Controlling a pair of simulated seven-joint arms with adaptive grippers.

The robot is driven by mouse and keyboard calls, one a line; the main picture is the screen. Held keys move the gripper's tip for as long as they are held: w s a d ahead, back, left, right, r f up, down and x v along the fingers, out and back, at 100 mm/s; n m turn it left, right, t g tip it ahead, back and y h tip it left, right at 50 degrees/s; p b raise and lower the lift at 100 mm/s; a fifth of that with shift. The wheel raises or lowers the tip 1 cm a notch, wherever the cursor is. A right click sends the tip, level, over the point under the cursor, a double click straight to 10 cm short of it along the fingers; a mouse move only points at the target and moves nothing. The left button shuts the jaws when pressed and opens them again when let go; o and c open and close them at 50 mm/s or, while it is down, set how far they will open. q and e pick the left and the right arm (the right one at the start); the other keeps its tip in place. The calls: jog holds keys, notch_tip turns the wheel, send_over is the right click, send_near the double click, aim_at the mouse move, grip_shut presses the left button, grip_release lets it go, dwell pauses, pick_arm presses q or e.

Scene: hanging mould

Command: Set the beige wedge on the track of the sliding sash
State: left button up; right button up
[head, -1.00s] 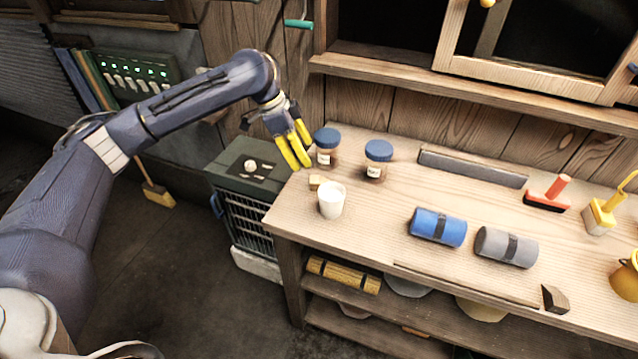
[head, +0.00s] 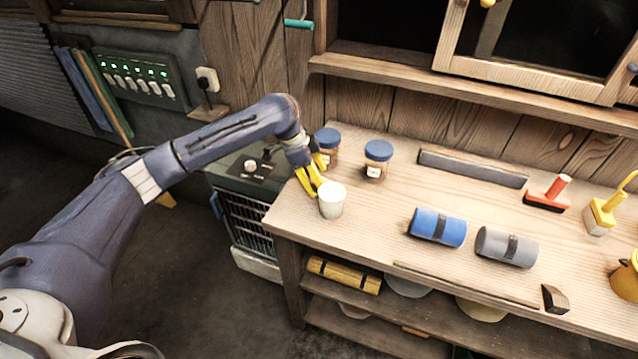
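My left gripper (head: 312,182) has its yellow fingers pointing down at the bench's left end, just behind the white cup (head: 332,203). A small beige block, seen there a second ago and probably the beige wedge, is now hidden by the fingers and cup. I cannot tell whether the fingers are open or shut on it. The sliding sash (head: 452,40) has a pale wooden frame and stands in the window opening at the upper right. Its wooden track ledge (head: 400,78) runs above the bench. My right gripper is not in view.
Two blue-lidded jars (head: 378,160) stand close to the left gripper. A blue roll (head: 438,227), a grey roll (head: 506,246), a dark long bar (head: 470,168), a red-handled tool (head: 548,195) and a dark brown wedge (head: 555,299) lie on the bench (head: 380,235). The bench middle is partly clear.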

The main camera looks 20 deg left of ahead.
pick_arm(q)
jog(key=shift+d+f, duration=0.15)
jog(key=shift+f, duration=0.25)
jog(key=c, duration=1.2)
